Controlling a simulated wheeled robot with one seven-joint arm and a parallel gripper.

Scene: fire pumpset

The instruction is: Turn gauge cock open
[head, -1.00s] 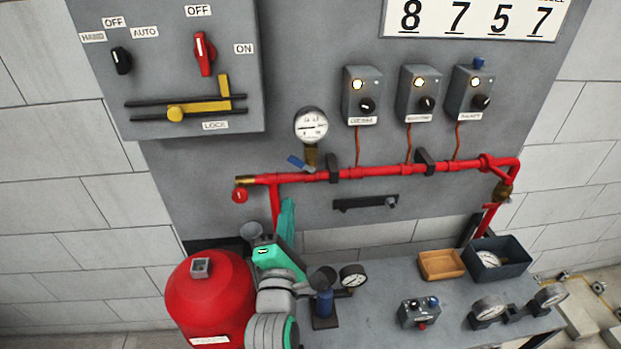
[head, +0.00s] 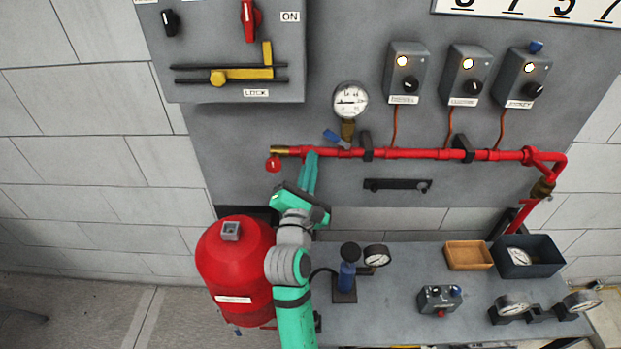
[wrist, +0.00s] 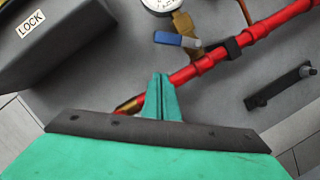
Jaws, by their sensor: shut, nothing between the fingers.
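The gauge cock has a blue lever (head: 336,138) on a brass body (head: 347,130) below a round white gauge (head: 350,100), on top of the red pipe (head: 410,153). In the wrist view the blue lever (wrist: 177,40) points left from the brass body, roughly level, with a pale tip at its right end. My gripper (head: 311,156) is shut and empty, in front of the red pipe, a little below and left of the lever. In the wrist view its teal fingers (wrist: 161,82) are together, just below the lever and apart from it in the picture.
A black pipe clamp (head: 366,146) sits right of the cock. A grey box with a yellow lever (head: 240,75) juts out at upper left. A red tank (head: 236,262) stands below left, beside my arm. A bench (head: 390,310) holds gauges, a wooden tray (head: 469,255) and a dark bin.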

